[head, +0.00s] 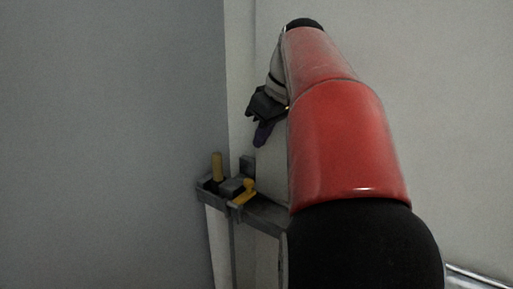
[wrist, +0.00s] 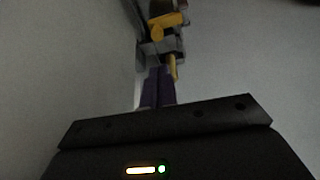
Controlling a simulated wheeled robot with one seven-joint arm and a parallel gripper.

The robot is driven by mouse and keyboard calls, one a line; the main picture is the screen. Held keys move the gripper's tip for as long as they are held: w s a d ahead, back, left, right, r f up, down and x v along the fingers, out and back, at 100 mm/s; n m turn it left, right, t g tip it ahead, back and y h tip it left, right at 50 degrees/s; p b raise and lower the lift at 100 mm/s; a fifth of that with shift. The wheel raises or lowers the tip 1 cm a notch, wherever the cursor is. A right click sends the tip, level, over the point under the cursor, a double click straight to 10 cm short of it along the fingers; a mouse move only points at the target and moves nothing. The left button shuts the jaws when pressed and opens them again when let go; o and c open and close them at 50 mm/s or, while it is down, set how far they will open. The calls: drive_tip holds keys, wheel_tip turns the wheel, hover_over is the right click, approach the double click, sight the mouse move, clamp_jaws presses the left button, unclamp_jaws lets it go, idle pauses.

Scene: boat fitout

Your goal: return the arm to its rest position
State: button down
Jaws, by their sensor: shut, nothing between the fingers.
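My red and black arm reaches up and forward in the head view. My gripper (head: 262,140) is at its far end, with dark purple fingers pointing down and slightly left. The fingers are closed together and empty. They also show in the wrist view (wrist: 158,88), side by side beyond the dark wrist housing. In the head view the gripper hangs above a grey bracket or shelf and looks apart from it.
A grey shelf (head: 268,214) stands by the wall corner, partly hidden behind my arm. It carries a yellow upright handle (head: 217,166) and a yellow knob-like part (head: 245,190). Grey walls stand left and right. A metal rail (head: 480,277) shows at lower right.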

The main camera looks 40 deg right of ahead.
drive_tip(key=shift+s+r, duration=0.15)
drive_tip(key=shift+r, duration=0.15)
idle(0.4)
drive_tip(key=s+a+f+m, duration=0.1)
drive_tip(key=s+a+f, duration=0.6)
drive_tip(key=a+f, duration=0.2)
drive_tip(key=s+a+f+m+h, duration=0.1)
drive_tip(key=s+a+f+m, duration=0.1)
drive_tip(key=s+a+f, duration=0.4)
drive_tip(key=a+f, duration=0.4)
drive_tip(key=f, duration=0.3)
drive_tip(key=shift+s+f+t, duration=0.3)
drive_tip(key=shift+s+f, duration=0.05)
